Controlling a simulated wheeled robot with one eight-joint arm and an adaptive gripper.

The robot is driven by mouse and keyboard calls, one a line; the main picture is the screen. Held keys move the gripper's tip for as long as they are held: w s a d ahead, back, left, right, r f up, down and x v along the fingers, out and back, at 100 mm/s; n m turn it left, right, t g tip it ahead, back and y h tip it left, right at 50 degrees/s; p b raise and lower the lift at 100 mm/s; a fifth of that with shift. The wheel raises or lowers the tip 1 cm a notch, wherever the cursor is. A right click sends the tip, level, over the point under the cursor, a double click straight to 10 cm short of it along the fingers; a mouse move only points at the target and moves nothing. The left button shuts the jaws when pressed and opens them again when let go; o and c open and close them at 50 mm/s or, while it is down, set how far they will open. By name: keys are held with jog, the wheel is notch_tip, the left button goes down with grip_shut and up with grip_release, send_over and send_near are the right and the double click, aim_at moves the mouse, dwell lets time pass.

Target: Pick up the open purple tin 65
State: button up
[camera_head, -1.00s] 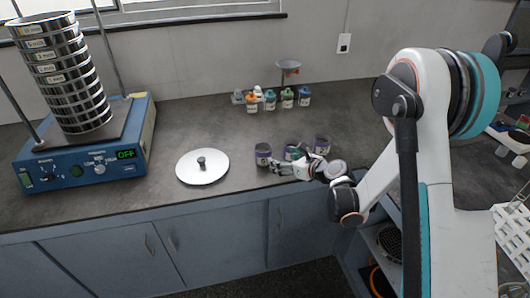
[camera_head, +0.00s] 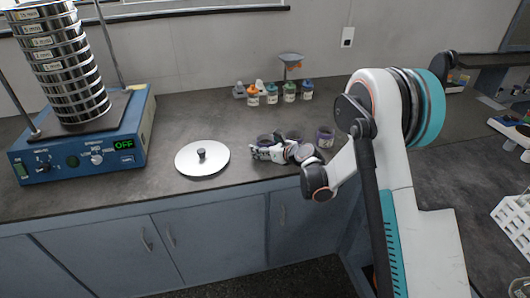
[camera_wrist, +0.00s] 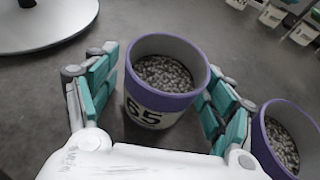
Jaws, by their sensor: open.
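The open purple tin 65 (camera_wrist: 160,105) stands upright on the bench in the wrist view, with grey pellets inside and "65" on its white label. My gripper (camera_wrist: 158,95) is open, with one finger to the left and one to the right of this tin. I cannot tell whether either finger touches it. In the head view my gripper (camera_head: 256,151) is low over the bench, and the tin (camera_head: 264,139) shows only partly behind it. A second open purple tin (camera_wrist: 285,140), also with pellets, stands close by on the right; its label is hidden.
Several small capped jars (camera_head: 271,95) and a funnel stand (camera_head: 290,62) are behind. A blue sieve shaker (camera_head: 80,145) with stacked sieves stands at left. Another purple tin (camera_head: 325,138) is at right.

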jog(key=shift+w+a+f, duration=0.2)
jog(key=shift+w, duration=0.05)
jog(key=shift+r, duration=0.1)
jog(key=c, duration=1.2)
